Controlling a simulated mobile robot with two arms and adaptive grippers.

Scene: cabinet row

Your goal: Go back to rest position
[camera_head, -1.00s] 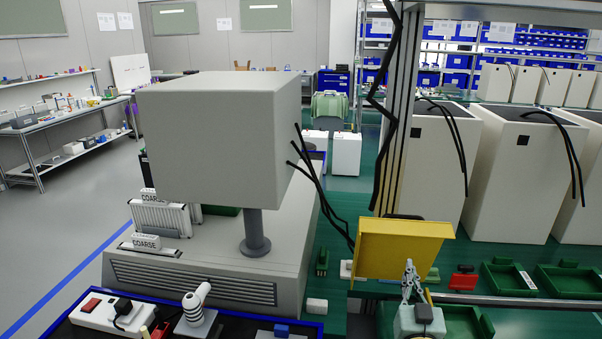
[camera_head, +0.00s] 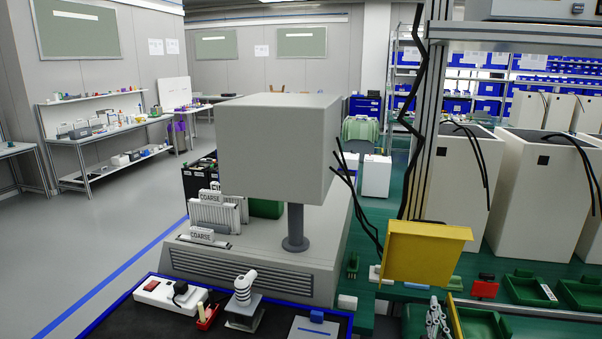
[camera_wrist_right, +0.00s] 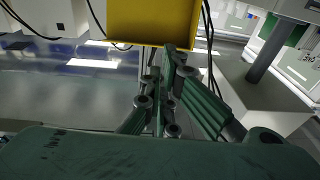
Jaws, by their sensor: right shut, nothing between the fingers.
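My right gripper (camera_head: 436,314) is at the bottom right of the head view, in front of and below a yellow tray-like panel (camera_head: 425,252). Its fingers are together with nothing between them. The wrist view shows the same gripper (camera_wrist_right: 170,52) with its fingers pointing up toward the yellow panel (camera_wrist_right: 160,22); whether they touch it cannot be told. My left gripper is in neither view.
A grey box on a post (camera_head: 270,150) stands on a vented base (camera_head: 240,278) left of my right gripper. A blue-edged black tray (camera_head: 140,318) holds a power strip (camera_head: 168,294) in front. Green trays (camera_head: 528,288) lie at the right. Floor at far left is clear.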

